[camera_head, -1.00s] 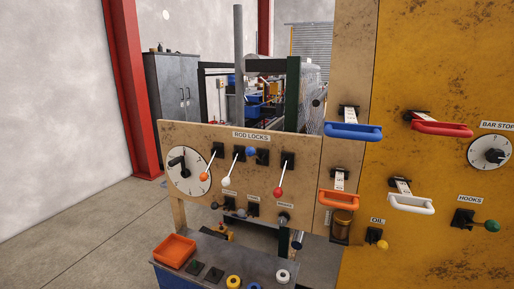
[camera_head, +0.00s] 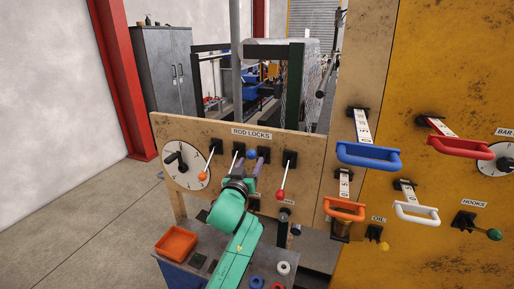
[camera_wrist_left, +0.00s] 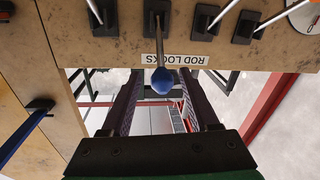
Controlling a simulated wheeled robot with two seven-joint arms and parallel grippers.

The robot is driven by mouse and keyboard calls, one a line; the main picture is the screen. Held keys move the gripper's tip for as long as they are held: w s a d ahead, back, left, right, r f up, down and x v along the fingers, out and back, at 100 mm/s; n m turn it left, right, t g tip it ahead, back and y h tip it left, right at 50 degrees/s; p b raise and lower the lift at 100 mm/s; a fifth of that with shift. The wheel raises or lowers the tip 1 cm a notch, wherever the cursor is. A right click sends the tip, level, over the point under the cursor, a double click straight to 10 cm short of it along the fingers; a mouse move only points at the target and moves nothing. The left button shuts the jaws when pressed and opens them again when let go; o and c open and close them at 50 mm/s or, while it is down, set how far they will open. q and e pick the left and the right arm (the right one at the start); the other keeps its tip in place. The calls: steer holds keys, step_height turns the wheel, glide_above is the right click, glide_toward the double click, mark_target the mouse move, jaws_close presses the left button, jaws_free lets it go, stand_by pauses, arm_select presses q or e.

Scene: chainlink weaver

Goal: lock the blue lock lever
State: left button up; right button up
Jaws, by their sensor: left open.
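The blue lock lever (camera_head: 251,153) sits in the ROD LOCKS row, between the white and red levers. In the left wrist view its round blue knob (camera_wrist_left: 162,82) is at the middle, with the dark shaft running up to its slot. My left gripper (camera_head: 256,160) is open at this lever. Its two dark fingers stand on either side of the knob in the left wrist view, with gaps visible. In the head view the fingers partly cover the lever. My right gripper is not in view.
An orange-knobbed lever (camera_head: 203,176) and a dial (camera_head: 186,164) stand left on the panel; a red-knobbed lever (camera_head: 280,195) is close on the right. A blue handle (camera_head: 368,155) and an orange handle (camera_head: 344,209) jut out further right. An orange tray (camera_head: 176,242) lies below.

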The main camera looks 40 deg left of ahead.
arm_select(q)
steer(key=p+x, duration=0.1)
steer(key=x, duration=0.7)
steer(key=shift+f, duration=0.1)
steer(key=shift+w+a, duration=0.15)
steer(key=shift+w, duration=0.1)
